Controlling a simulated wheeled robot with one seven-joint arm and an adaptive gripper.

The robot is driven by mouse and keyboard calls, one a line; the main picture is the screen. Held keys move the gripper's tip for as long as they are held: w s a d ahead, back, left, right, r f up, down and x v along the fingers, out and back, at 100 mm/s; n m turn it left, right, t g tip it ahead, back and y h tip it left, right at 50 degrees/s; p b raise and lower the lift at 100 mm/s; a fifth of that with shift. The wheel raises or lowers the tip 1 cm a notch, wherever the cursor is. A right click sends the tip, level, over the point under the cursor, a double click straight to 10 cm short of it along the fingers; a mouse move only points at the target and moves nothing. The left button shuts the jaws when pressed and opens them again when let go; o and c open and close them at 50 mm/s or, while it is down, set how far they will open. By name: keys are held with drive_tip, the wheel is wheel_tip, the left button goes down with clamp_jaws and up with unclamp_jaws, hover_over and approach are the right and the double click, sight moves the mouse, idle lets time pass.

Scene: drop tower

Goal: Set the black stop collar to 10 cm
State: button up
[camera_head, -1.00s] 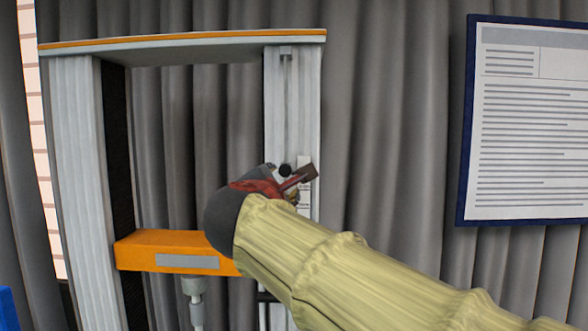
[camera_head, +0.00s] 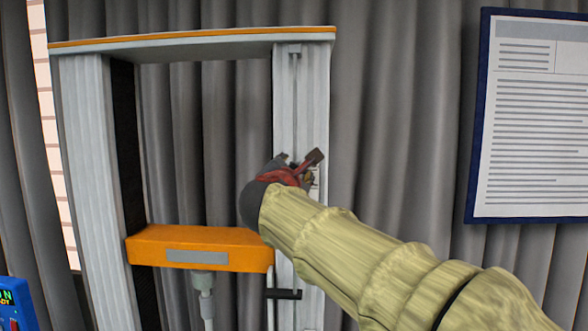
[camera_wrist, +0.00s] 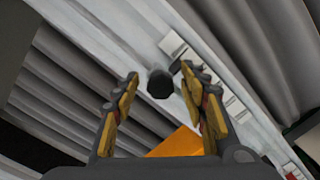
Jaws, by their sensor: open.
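The black stop collar (camera_wrist: 160,83) shows in the wrist view as a dark round knob in front of the pale right column. My gripper (camera_wrist: 160,76) is open, with one yellow-padded finger on each side of the collar in the picture. I cannot tell whether the collar is fully between the pads in depth, and no touch shows. A white scale strip (camera_wrist: 172,43) with dark marks runs beside the collar, partly behind the right finger; its numbers are unreadable. In the head view my gripper (camera_head: 300,166) is in front of the right column (camera_head: 302,105) and hides most of the collar and scale.
An orange crosshead (camera_head: 150,247) spans the tower below my gripper, with a grey rod (camera_head: 206,283) under it. A black bar (camera_head: 285,294) sticks out lower on the right column. A blue device (camera_head: 16,305) is at lower left, a framed notice (camera_head: 540,110) at right.

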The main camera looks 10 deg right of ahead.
drive_tip(key=shift+w+f, duration=0.1)
drive_tip(key=shift+w, duration=0.05)
drive_tip(key=shift+c, duration=0.2)
clamp_jaws()
idle(0.6)
